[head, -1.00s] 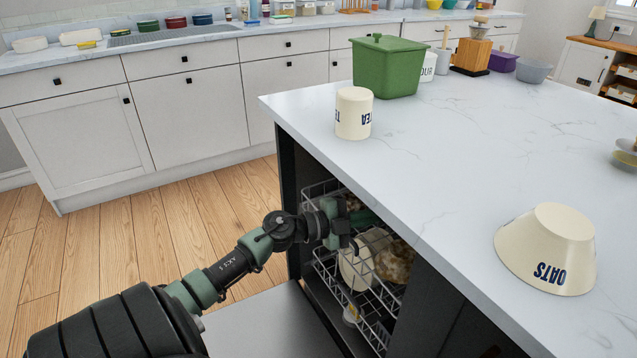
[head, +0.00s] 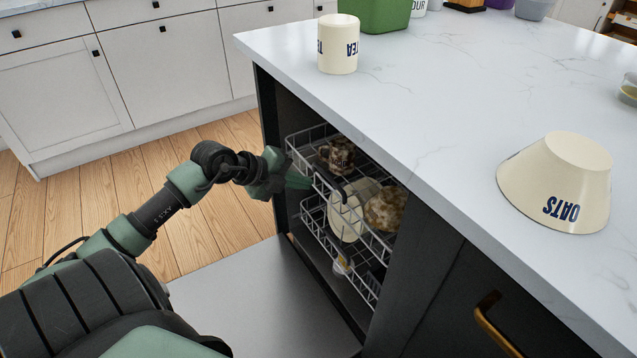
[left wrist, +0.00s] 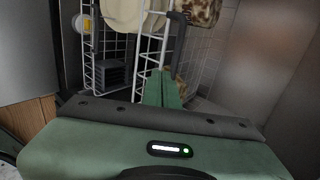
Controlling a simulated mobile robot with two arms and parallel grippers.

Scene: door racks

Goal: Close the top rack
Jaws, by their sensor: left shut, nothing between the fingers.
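The top rack (head: 325,187) is a wire basket inside the dishwasher under the counter. Its front edge stands slightly out of the opening. It carries a cream plate (head: 349,212) and brown speckled dishes (head: 386,209). A lower rack (head: 318,228) lies under it. My left gripper (head: 306,183) is shut and empty, with its green fingertips at the top rack's front wires. The left wrist view shows the green fingers (left wrist: 161,90) close beside the white wires; whether they touch is unclear. My right gripper is not in view.
The dishwasher door (head: 250,295) hangs open and flat below the racks. The white counter (head: 430,110) overhangs the opening and carries a TEA canister (head: 338,45) and an OATS container (head: 558,185). Wooden floor (head: 130,185) lies clear at left.

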